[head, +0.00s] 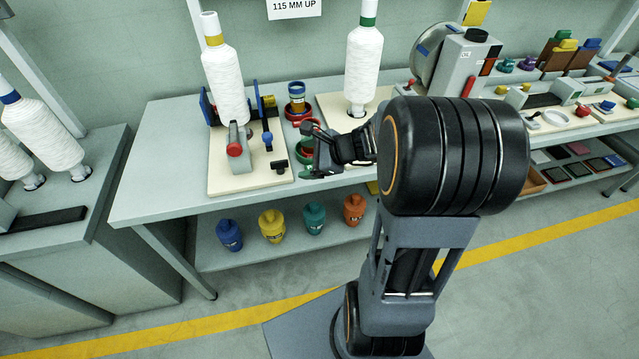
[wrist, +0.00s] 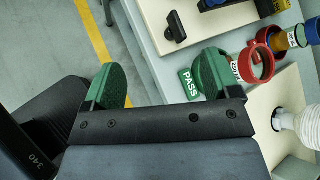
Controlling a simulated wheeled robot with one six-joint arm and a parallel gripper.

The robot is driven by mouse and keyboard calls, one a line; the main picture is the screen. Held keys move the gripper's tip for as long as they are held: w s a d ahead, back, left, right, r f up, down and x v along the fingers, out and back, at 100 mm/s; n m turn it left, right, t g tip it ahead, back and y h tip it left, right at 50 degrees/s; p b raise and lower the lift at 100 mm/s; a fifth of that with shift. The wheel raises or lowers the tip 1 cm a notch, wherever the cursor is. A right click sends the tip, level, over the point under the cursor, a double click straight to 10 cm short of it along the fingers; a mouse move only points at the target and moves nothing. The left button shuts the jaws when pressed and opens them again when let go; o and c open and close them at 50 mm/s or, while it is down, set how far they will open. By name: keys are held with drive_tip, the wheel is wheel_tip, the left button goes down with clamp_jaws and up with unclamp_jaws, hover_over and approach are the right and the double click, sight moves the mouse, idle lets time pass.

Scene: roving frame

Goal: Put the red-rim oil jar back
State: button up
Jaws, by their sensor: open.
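My gripper (wrist: 160,80) is open, its two green-padded fingers far apart with nothing between them. In the head view my gripper (head: 322,150) hangs low at the front edge of the bench. A round red rim (wrist: 268,70) with a white label beside it shows right of one finger in the wrist view. That finger partly covers what is under the rim, so I cannot tell whether it is the jar or an empty holder. An amber jar with blue bands (head: 297,92) stands just behind, at a second red ring (wrist: 269,36). A green PASS plate (wrist: 188,85) lies beside the finger.
White thread cones (head: 224,85) (head: 362,68) stand on both sides of the jar. A cream board (head: 255,178) with a red-knobbed lever is at left. A grey machine (head: 462,65) is at right.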

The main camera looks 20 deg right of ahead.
drive_tip(key=s+a+r+n+g+h, duration=0.2)
drive_tip(key=s+n+h, duration=0.1)
drive_tip(key=s+n, duration=0.4)
drive_tip(key=s+a+r+n+g+h, duration=0.2)
drive_tip(key=s+n+h, duration=0.2)
drive_tip(key=n, duration=1)
drive_tip(key=shift+s+a+r+n+h, duration=0.2)
drive_tip(key=shift+s+n+h, duration=0.1)
drive_tip(key=shift+s, duration=1.55)
